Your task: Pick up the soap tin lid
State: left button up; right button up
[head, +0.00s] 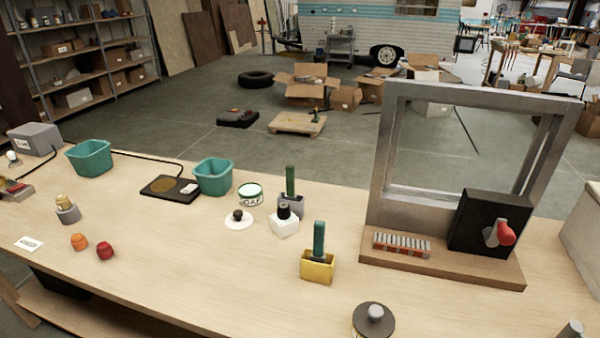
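A small round tin (250,197) with a white and green label reading what looks like "SOAP" stands on the wooden workbench, left of the middle. Just in front of it, a flat white round lid (231,224) with a black knob lies on the bench top, apart from the tin. The lid's knob points up. Neither of my grippers shows in the head view.
A white block (285,226) with a black top stands close right of the lid. A teal bin (213,178) and a black pad (171,188) are behind left. A yellow holder (318,268) stands front right. The bench (190,285) in front of the lid is clear.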

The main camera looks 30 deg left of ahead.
aim_at(239, 219)
jog(key=u, duration=1.35)
